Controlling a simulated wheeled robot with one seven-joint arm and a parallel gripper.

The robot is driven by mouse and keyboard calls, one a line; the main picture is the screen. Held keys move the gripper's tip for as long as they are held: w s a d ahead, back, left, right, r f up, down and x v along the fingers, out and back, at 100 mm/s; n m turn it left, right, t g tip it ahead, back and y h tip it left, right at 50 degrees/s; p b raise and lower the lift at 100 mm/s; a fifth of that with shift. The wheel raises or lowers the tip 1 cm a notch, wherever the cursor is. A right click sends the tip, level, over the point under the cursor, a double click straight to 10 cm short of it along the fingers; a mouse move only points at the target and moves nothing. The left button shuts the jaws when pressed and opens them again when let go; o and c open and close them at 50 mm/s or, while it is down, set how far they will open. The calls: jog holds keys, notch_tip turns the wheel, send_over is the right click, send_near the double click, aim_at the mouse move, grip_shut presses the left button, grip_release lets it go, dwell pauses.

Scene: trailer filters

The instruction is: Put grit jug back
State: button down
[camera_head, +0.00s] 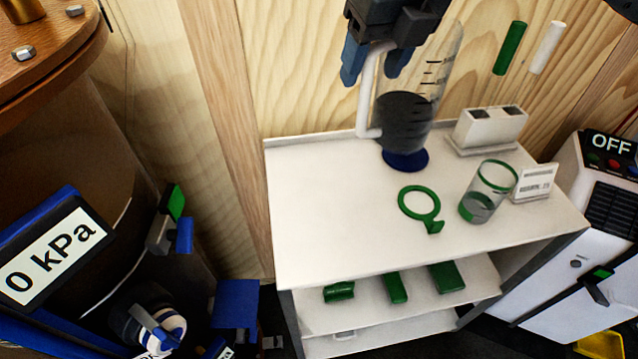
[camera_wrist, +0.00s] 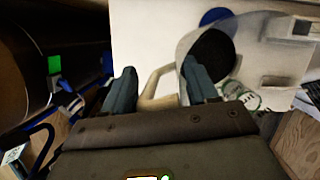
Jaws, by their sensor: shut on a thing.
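The grit jug (camera_head: 408,110) is clear with black scale marks, a white handle (camera_head: 367,95) and dark grit in its lower part. My gripper (camera_head: 375,62) is shut on the handle near its top. The jug is over the back left of the white cart top (camera_head: 330,190), with a round blue spot (camera_head: 407,161) showing just below its base. It looks roughly upright; whether its base touches the cart top I cannot tell. In the wrist view, the handle lies between the fingers of my gripper (camera_wrist: 160,80), the jug (camera_wrist: 245,55) is to the right, and the blue spot (camera_wrist: 214,16) shows beyond.
A green ring (camera_head: 420,204), a green-rimmed glass (camera_head: 487,192), a label stand (camera_head: 534,183) and a white two-slot holder (camera_head: 490,128) stand on the cart top. Its front left is clear. A wooden wall is close behind; a dark tank (camera_head: 60,130) stands left.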

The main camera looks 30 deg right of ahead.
jog(key=a+f, duration=1.1)
jog(key=shift+a, duration=0.25)
jog(key=shift+s, duration=0.15)
jog(key=shift+c, duration=1.5)
grip_release()
jog(key=shift+f, duration=0.1)
jog(key=p+v, duration=0.1)
jog(key=v, duration=1.1)
